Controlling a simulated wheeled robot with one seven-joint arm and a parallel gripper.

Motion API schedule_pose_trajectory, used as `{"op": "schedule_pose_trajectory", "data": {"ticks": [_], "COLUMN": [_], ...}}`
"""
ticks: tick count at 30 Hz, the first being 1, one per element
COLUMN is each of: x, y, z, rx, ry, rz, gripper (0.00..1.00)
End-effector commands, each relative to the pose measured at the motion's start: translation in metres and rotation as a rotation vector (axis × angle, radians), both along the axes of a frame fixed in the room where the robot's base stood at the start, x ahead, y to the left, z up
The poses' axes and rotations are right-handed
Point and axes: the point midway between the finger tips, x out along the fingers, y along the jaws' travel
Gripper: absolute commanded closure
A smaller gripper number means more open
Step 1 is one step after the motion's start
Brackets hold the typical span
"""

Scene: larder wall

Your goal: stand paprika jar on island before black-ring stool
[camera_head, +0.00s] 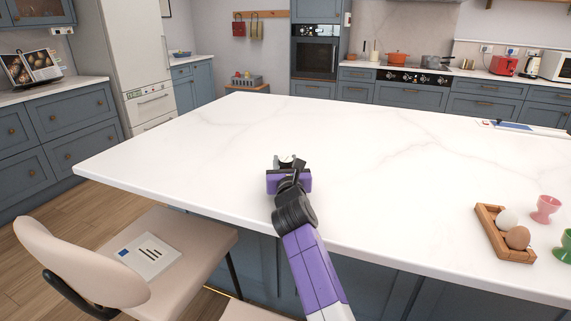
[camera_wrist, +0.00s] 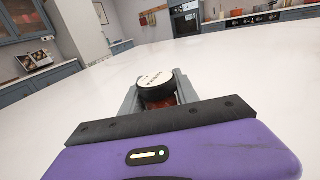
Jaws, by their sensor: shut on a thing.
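The paprika jar (camera_wrist: 155,79) has a white-topped lid with a dark rim and reddish contents below; the lid's writing is too small to read. My gripper (camera_head: 288,164) is shut on the jar, with one finger on each side of it in the wrist view. The jar's lid also shows small in the head view (camera_head: 286,158). The jar is over the white island top (camera_head: 380,165), near its front edge; I cannot tell whether its base touches. A beige stool (camera_head: 190,250) stands at the front left. A second seat (camera_head: 245,311) is mostly cut off. No black ring shows clearly.
An egg tray (camera_head: 490,236) with a white and a brown egg, a pink egg cup (camera_head: 546,209) and a green one (camera_head: 566,243) stand at right. A paper (camera_head: 150,254) lies on the stool seat. The island around my gripper is clear.

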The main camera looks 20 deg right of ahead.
Motion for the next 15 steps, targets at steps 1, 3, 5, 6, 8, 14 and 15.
{"op": "schedule_pose_trajectory", "data": {"ticks": [1,3,5,6,8,14,15], "x": [0.0001,0.0001,0.0001,0.0001,0.0000,0.0000,0.0000], "y": [0.0000,-0.0001,-0.0002,-0.0001,0.0000,0.0000,0.0000], "z": [0.0007,-0.0007,-0.0028,-0.0028,-0.0024,-0.0024,-0.0023], "rx": [0.000,0.000,0.000,0.001,0.001,0.001,0.001], "ry": [-0.001,-0.001,-0.001,0.000,0.000,0.000,0.000], "rz": [0.000,0.000,0.000,0.000,0.000,0.000,0.000], "gripper": [1.00,1.00,1.00,0.59,0.48,0.42,0.42]}}
